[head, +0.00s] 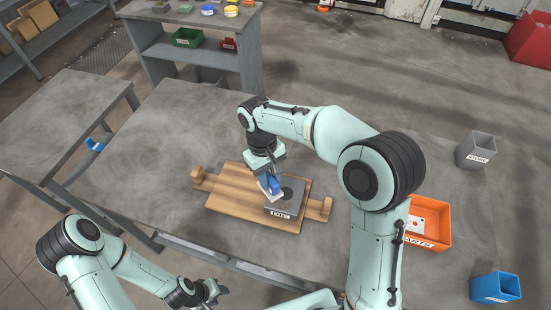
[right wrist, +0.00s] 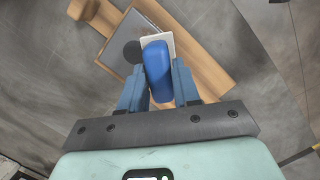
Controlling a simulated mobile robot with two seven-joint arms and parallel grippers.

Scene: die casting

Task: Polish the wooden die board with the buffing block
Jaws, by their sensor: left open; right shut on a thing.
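The wooden die board (head: 232,187), with knobbed handles at both ends, lies on the grey table. A grey die plate (head: 285,208) with a dark round spot and a label sits on its right half; the plate also shows in the right wrist view (right wrist: 145,33). My right gripper (right wrist: 157,92) is shut on the blue handle of the buffing block (right wrist: 155,60), whose pale pad points down over the plate's left edge and the wood. Whether the pad touches is unclear. My left gripper (head: 212,289) is open and empty at the table's front edge, away from the board.
An orange parts bin (head: 430,236) stands right of my right arm, with a grey bin (head: 476,149) behind it and a blue bin (head: 495,287) at front right. A shelf unit (head: 195,48) stands behind. The table left of the board is clear.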

